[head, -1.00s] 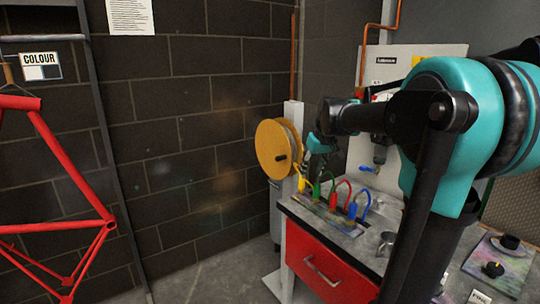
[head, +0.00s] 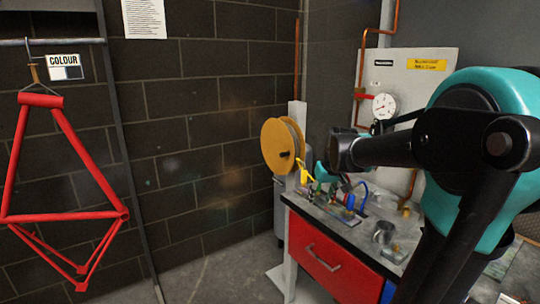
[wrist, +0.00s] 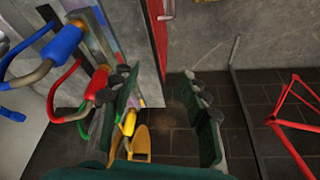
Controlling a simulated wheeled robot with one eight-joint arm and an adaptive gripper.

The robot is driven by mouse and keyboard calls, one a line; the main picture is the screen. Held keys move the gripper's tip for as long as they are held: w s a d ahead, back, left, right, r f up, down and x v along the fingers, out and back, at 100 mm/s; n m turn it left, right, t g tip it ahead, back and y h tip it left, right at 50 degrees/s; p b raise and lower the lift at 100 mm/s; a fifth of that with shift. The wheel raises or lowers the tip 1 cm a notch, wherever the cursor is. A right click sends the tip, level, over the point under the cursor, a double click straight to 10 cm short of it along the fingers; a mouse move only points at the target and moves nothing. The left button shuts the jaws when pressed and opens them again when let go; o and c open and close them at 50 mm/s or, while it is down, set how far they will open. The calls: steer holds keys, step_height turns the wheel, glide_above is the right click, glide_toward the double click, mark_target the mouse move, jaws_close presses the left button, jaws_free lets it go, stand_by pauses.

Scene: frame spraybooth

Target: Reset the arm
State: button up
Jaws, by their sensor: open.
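My gripper (wrist: 168,110) is open and empty in the wrist view, its two dark fingers spread apart. In the head view it hangs near the back left corner of the bench, partly hidden by my own arm. Several coloured hose ends stand in a row on the bench in the wrist view: a blue one (wrist: 62,42), a red one (wrist: 97,82) and a yellow one (wrist: 128,124). They are beside the left finger; whether any touches it I cannot tell.
A workbench with a red drawer (head: 325,262) stands below the arm. A yellow hose reel (head: 282,146) is behind it. A pressure gauge (head: 385,106) is on the back panel. A red bike frame (head: 62,190) hangs at the left. The floor (head: 225,275) between is clear.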

steer(key=s+d+f+m+h, duration=0.1)
steer(key=s+d+f+m, duration=0.1)
steer(key=s+f, duration=1.5)
steer(key=s, duration=0.3)
steer(key=shift+s+f+m, duration=0.3)
steer(key=shift+s, duration=0.1)
